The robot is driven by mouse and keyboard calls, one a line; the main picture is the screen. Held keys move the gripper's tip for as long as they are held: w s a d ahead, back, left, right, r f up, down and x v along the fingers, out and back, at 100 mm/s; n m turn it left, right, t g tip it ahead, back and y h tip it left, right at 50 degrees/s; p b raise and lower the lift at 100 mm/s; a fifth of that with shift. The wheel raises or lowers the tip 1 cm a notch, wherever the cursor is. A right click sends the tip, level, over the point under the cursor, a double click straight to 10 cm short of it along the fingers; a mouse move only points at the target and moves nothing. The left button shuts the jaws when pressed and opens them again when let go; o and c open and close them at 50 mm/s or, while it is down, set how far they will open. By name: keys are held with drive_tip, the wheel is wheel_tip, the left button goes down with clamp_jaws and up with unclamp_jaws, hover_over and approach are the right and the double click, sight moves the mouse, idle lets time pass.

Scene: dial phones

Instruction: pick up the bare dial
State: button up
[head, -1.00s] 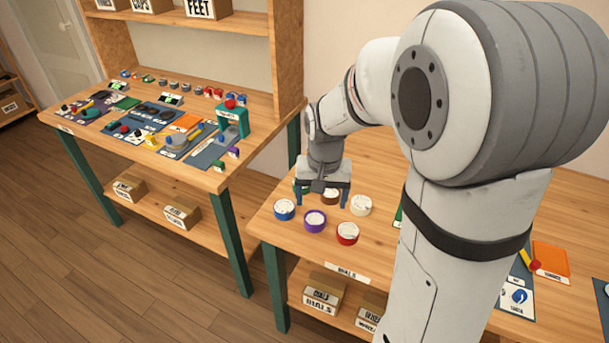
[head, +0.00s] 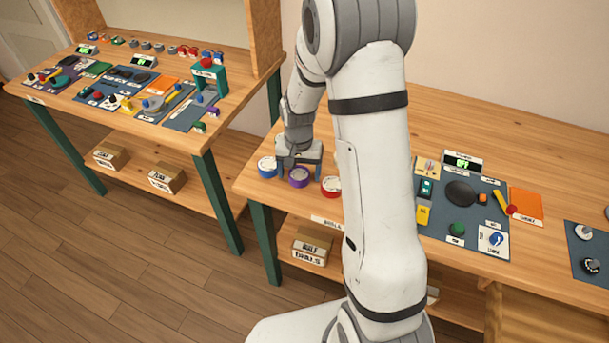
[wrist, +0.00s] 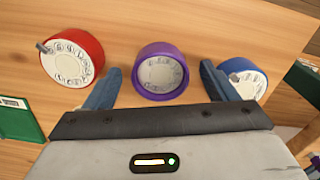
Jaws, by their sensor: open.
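A purple dial (head: 299,178) with a white numbered face stands near the table's front left; it also shows in the wrist view (wrist: 161,72). No peg shows on it. To its right in the head view is a red dial (head: 331,186), which in the wrist view (wrist: 72,58) has a small grey peg at its rim. A blue dial (head: 267,167) is on the other side, with a small dark bit at its rim in the wrist view (wrist: 243,78). My gripper (head: 299,168) is open over the purple dial, one finger toward each side, with nothing held.
My arm hides the table behind the gripper. A green item (wrist: 18,118) is at the wrist view's left edge. Another bench (head: 190,135) with parts stands at the left, across a gap.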

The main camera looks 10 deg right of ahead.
drive_tip(key=shift+f, duration=0.1)
drive_tip(key=c, duration=1.1)
